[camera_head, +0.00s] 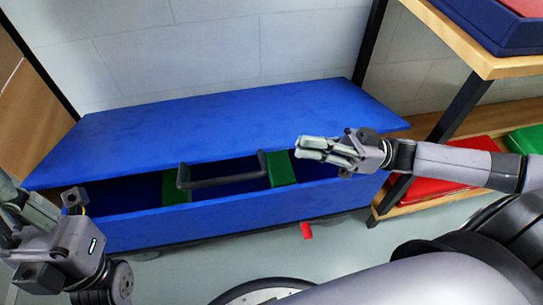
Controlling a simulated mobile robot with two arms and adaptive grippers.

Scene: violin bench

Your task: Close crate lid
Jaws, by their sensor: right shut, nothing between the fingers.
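The blue crate (240,217) stands on the floor against the wall. Its blue lid (235,123) is tilted, with its front edge raised above the crate's front wall, so a dark gap shows. A dark handle (222,182) and two green blocks (281,168) show in the gap. My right gripper (303,148) is shut and empty, over the front edge of the lid at the right; I cannot tell whether it touches. My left gripper (40,212) is at the lower left, in front of the crate's left end, partly cut off by the picture's edge.
A wooden shelf with dark legs (468,105) stands at the right, with a dark blue case (500,25) on top and red (440,182) and green (527,140) items below. Grey floor lies in front.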

